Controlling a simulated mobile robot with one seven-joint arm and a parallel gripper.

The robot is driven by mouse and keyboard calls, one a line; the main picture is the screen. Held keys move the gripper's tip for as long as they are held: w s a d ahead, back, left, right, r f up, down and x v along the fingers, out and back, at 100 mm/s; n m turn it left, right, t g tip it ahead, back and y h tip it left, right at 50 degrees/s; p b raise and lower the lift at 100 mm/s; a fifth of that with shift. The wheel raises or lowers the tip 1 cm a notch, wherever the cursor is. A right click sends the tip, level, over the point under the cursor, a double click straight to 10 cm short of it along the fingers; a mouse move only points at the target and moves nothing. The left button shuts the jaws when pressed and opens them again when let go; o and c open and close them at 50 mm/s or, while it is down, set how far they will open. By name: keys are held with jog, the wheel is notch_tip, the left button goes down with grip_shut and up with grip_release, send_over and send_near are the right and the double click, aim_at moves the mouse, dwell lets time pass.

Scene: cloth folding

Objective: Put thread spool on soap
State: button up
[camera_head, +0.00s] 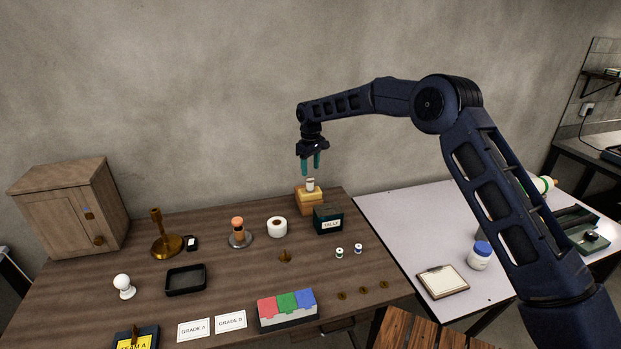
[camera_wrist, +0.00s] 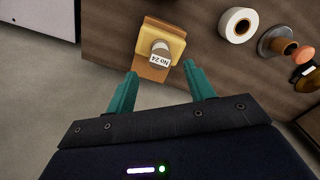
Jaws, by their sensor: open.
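The yellow block that looks like the soap (camera_head: 303,194) rests on a wooden base at the back right of the brown table; it also shows in the wrist view (camera_wrist: 177,36). A small spool with a pale "No 24" label (camera_head: 310,185) stands on top of the block; it shows in the wrist view too (camera_wrist: 160,47). My gripper (camera_head: 310,173) is above the spool, with its teal fingers pointing down, apart and empty. In the wrist view the fingers (camera_wrist: 160,70) do not touch the spool or the block.
A dark green tin (camera_head: 328,220) stands close to the wooden base, in front of it. A white tape roll (camera_head: 277,227) is to the left. Two small spool-like items, one greenish (camera_head: 339,253) and one blue (camera_head: 358,249), stand farther forward. The air around my gripper is clear.

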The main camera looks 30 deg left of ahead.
aim_at(311, 180)
jog(key=shift+r, duration=2.2)
